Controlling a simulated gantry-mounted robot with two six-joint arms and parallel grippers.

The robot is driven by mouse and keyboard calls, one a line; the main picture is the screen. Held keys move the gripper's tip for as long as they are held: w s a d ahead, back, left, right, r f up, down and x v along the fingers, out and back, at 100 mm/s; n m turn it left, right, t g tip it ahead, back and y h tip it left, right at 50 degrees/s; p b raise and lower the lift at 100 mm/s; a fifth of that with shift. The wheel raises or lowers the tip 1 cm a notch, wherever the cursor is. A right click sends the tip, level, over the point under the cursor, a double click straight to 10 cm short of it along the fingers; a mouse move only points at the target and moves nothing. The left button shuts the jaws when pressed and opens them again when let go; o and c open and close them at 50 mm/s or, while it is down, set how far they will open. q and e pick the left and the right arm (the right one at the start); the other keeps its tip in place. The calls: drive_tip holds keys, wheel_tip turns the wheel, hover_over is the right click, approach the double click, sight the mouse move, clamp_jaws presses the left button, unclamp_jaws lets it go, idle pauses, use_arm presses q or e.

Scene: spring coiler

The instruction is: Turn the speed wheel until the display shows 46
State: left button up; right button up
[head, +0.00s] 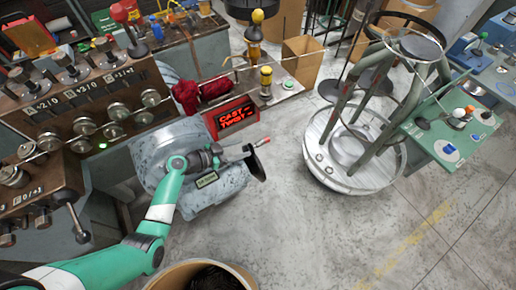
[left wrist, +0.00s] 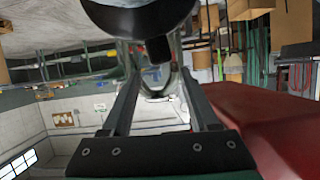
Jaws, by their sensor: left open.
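A dark wheel (head: 256,166) with a red-tipped handle (head: 262,142) stands at the right side of a grey motor housing (head: 165,150) in the head view. A small display (head: 207,180) with a pale greenish face sits on the housing, its digits too small to read. My left gripper (head: 238,157) reaches over the housing from the left, close to the wheel; contact cannot be told. In the left wrist view its fingers (left wrist: 160,90) are apart, and a dark rounded part (left wrist: 140,16) with a dark stub (left wrist: 158,49) lies beyond their tips. My right gripper is out of view.
A red-lit sign (head: 238,117) reading roughly "CAST TWIST" stands behind the wheel. A panel of knobs (head: 85,125) is at the left. A round metal stand (head: 350,160) is at the right, a bin (head: 165,279) at the front. Bare floor (head: 290,225) lies between.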

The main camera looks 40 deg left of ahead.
sight(256, 144)
use_arm(q)
drive_tip(key=b+x, duration=0.5)
drive_tip(key=shift+s+f, duration=0.15)
drive_tip(key=shift+f, duration=0.3)
drive_tip(key=shift+w+d+f+b, duration=0.15)
drive_tip(key=shift+w+b, duration=0.1)
drive_tip(key=shift+w, duration=0.6)
drive_tip(key=shift+w+d+f+b, duration=0.15)
drive_tip(key=shift+w+b, duration=0.1)
drive_tip(key=shift+w, duration=0.55)
drive_tip(key=shift+r, duration=0.1)
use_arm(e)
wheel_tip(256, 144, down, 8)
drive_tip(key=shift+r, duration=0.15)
use_arm(q)
drive_tip(key=shift+c, duration=0.3)
clamp_jaws()
drive_tip(key=shift+d, duration=0.1)
